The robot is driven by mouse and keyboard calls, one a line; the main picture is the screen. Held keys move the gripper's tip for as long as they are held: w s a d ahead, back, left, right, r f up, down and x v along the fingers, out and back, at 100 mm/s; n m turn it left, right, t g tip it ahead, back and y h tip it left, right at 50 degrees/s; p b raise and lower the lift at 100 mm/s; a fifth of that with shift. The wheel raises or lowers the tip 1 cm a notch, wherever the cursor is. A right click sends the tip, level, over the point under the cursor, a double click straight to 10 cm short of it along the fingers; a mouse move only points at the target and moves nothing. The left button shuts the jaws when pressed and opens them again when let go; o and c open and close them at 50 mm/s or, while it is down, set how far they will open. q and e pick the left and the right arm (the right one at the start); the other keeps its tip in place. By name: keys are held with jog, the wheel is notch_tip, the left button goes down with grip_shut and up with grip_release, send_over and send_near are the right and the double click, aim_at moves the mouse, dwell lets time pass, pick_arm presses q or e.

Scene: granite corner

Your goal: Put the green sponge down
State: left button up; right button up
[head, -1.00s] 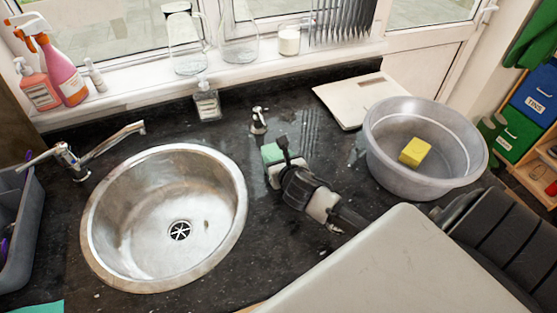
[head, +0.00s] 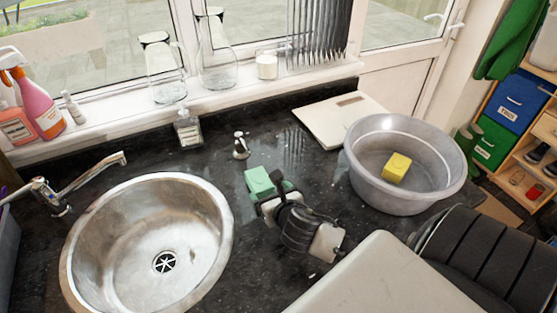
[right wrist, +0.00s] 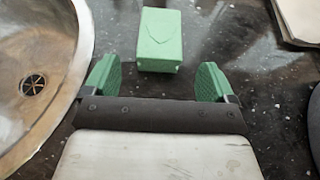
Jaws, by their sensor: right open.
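The green sponge (head: 259,181) lies on the dark granite counter, right of the sink. My right gripper (head: 272,195) is low over the counter, just on the near side of the sponge. In the right wrist view the sponge (right wrist: 160,38) sits beyond my fingertips (right wrist: 157,72), which are spread wide with only counter between them. The sponge looks clear of both green finger pads. My left gripper is in neither view.
The round metal sink (head: 150,270) with its tap (head: 85,180) is to the left. A grey basin (head: 415,190) holding a yellow sponge (head: 396,167) stands to the right. A white board (head: 330,125) and a soap bottle (head: 188,130) are behind.

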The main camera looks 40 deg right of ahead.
jog(key=shift+v, duration=2.8)
